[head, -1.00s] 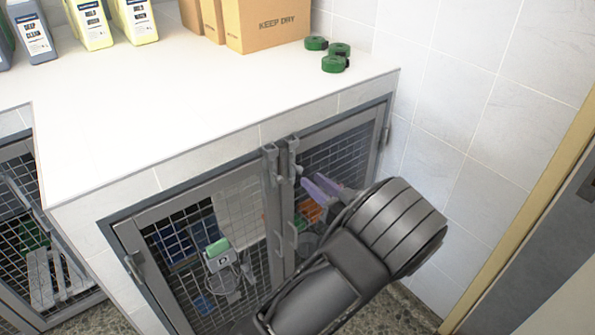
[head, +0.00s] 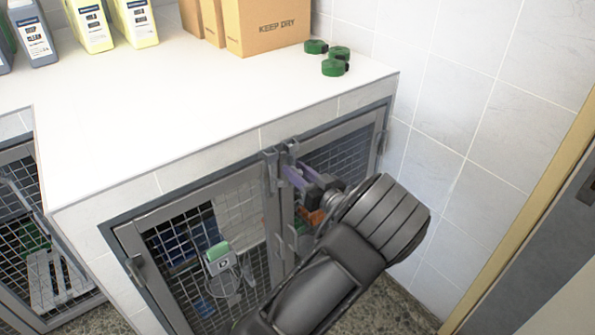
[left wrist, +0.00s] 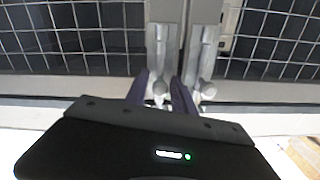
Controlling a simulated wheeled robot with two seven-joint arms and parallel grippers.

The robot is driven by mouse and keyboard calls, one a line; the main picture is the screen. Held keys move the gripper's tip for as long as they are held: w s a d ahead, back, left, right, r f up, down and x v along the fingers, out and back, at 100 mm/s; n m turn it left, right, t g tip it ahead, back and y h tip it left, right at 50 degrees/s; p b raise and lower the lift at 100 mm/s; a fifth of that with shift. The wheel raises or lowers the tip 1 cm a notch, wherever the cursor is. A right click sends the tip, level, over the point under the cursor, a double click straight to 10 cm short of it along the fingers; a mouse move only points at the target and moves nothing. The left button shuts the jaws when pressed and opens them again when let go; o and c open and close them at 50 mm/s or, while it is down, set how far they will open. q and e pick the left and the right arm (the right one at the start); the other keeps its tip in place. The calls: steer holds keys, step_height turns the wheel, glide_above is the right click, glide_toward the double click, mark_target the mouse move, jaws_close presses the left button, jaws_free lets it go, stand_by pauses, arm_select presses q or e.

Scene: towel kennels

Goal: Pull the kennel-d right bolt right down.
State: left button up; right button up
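Two grey bolts sit side by side at the top of the seam, and the kennel-d right bolt (head: 290,150) is the right-hand one. In the left wrist view, which looks upside down, that bolt (left wrist: 161,50) is on the left and the other bolt (left wrist: 206,45) on the right. My left gripper (head: 288,171) has its purple fingers (left wrist: 161,92) apart, one either side of the right bolt's round knob. Contact cannot be told. My right gripper is not in view.
The white counter (head: 180,110) overhangs the doors, holding bottles (head: 135,22), boxes (head: 265,28) and green rolls (head: 335,67). A tiled wall (head: 460,120) stands right of the kennel. A door handle (head: 292,237) is below the bolts.

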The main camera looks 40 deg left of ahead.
arm_select(q)
steer(key=shift+c, duration=0.4)
jaws_close()
stand_by(1.0)
